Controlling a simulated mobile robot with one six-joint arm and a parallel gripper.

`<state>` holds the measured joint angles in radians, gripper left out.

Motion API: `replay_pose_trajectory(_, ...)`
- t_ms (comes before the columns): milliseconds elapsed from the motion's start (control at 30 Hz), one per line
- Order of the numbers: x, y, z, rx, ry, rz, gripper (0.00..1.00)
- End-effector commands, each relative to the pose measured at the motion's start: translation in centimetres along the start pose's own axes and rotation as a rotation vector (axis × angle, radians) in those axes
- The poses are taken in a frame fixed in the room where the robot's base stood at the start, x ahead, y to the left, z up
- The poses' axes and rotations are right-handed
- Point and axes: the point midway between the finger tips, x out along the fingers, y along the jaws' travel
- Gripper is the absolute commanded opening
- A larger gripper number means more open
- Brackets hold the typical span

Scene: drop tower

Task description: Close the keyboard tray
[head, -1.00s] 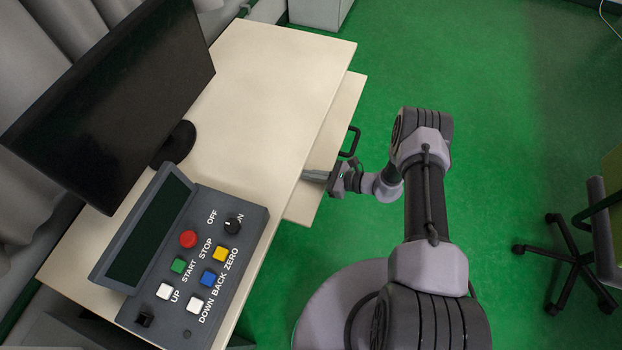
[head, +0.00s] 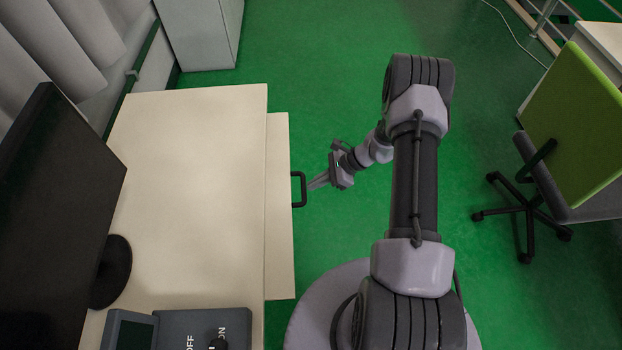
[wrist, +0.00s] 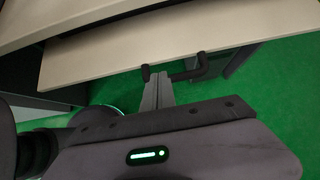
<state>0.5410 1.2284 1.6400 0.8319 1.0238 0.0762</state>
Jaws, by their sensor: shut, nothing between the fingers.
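The keyboard tray (head: 280,205) is a pale board that sticks out a little past the right edge of the desk (head: 195,175) in the head view. A black handle (head: 304,190) is fixed to its outer edge. My gripper (head: 312,186) is shut and empty, with its fingertips right by the handle. In the wrist view, the tray (wrist: 130,55) runs across the top, and the gripper fingers (wrist: 158,80) point at its edge beside the black handle (wrist: 204,66). I cannot tell whether they touch the handle.
A monitor (head: 50,190) and a control box (head: 200,325) stand on the desk. A pale cabinet (head: 200,35) is at the back. A green office chair (head: 570,130) is at the right.

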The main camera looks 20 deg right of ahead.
Motion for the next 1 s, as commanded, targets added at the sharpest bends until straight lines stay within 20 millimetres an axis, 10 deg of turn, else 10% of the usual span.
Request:
replay_pose_trajectory(300, 5.8, 0.0, -0.1, -0.002, -0.002, 0.002, 0.00)
replay_pose_trajectory(1000, 9.8, 0.0, 3.1, -0.004, -0.004, 0.002, 0.00)
